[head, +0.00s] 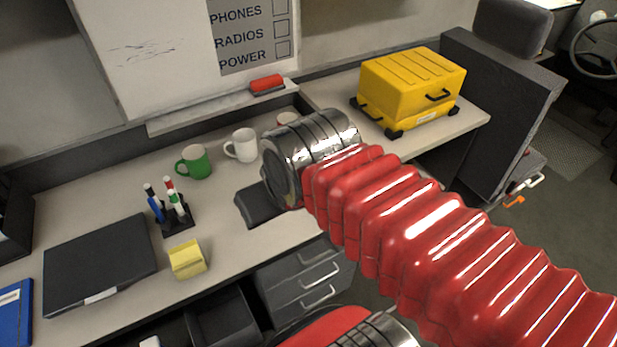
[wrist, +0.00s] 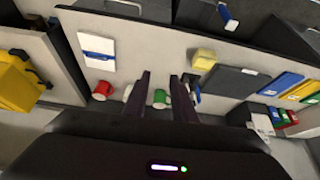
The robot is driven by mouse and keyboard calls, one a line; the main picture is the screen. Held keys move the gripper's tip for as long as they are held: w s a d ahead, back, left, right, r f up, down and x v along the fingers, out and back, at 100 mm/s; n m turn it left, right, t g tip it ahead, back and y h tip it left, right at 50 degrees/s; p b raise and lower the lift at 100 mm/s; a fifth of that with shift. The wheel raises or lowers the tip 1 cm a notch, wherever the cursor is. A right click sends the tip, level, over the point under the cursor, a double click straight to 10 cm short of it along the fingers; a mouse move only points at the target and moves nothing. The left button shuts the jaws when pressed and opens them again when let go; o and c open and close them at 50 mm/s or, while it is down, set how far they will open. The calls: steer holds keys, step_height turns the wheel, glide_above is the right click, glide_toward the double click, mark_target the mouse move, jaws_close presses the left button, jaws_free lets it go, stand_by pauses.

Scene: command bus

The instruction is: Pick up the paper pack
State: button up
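A white pack with a blue band (wrist: 97,50), which looks like the paper pack, lies on the desk in the upper left of the wrist view. In the head view I cannot make it out; my red arm covers that part of the desk. My gripper (wrist: 162,88) is open over the desk, its two dark fingers apart. The pack is up and left of the fingers in the wrist view, not between them. The green mug (wrist: 160,99) shows through the gap, farther off. It also stands at the back of the desk in the head view (head: 194,162).
A white mug (head: 242,145), pen holder (head: 175,219), yellow note block (head: 187,259) and dark laptop-like slab (head: 100,262) stand on the desk (head: 95,190). A yellow case (head: 410,90) sits at the right. A whiteboard ledge (head: 220,107) runs behind. Open drawers (head: 222,318) are below.

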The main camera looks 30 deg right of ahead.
stand_by(0.3)
steer(key=w+d+m+g, duration=0.3)
steer(key=w+d+m, duration=0.6)
steer(key=w, duration=0.5)
steer(key=w+d+f+m+g, duration=0.1)
steer(key=w+d+f+m, duration=0.4)
steer(key=d, duration=0.3)
steer(key=w+d+f+m+g, duration=0.1)
steer(key=w+d+f+m, duration=0.4)
steer(key=d+f, duration=0.3)
steer(key=shift+w+d+g, duration=0.3)
steer(key=shift+d, duration=0.3)
step_height(320, 180, down, 9)
steer(key=shift+r, duration=0.2)
